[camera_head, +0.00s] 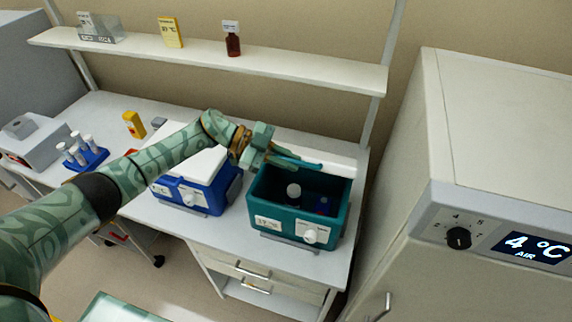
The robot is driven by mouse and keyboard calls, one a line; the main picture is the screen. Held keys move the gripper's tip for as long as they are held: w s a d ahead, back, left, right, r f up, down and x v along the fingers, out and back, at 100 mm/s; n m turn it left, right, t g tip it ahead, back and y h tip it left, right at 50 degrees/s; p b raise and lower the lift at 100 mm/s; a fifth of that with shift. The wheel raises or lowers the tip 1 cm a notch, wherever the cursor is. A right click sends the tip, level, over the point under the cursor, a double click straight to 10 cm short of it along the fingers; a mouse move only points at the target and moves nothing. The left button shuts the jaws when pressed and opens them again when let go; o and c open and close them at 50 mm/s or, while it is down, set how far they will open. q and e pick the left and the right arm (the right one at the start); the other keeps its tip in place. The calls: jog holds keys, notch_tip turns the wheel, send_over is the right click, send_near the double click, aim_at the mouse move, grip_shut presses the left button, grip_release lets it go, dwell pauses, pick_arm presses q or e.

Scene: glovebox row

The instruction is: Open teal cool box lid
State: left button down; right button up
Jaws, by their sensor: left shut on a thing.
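The teal cool box (258,209) stands on the bench right of centre. Its lid is raised, showing as a white slab (335,158) at the back of the box, and the inside shows. A white-capped bottle (293,191) and a dark blue item (322,205) are inside. My left gripper (272,157) is over the box's back left part, shut on what looks like the teal bar (298,163) of the lid. The exact contact is partly hidden by the gripper. My right gripper is not in view.
A blue cool box (213,196) with a white lid stands just left, partly behind my left arm. A blue tube rack (88,160) and a yellow bottle (134,124) are farther left. A shelf (290,68) runs above. A tall cabinet (500,170) stands at right.

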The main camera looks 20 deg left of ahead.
pick_arm(q)
jog(key=shift+w+r, duration=0.15)
jog(key=shift+r, duration=0.05)
jog(key=c, duration=1.7)
grip_release()
jog(key=b+v, duration=0.4)
jog(key=v, duration=1.2)
jog(key=shift+w+a+r+b, duration=0.1)
jog(key=shift+a+b, duration=0.05)
jog(key=shift+b, duration=0.2)
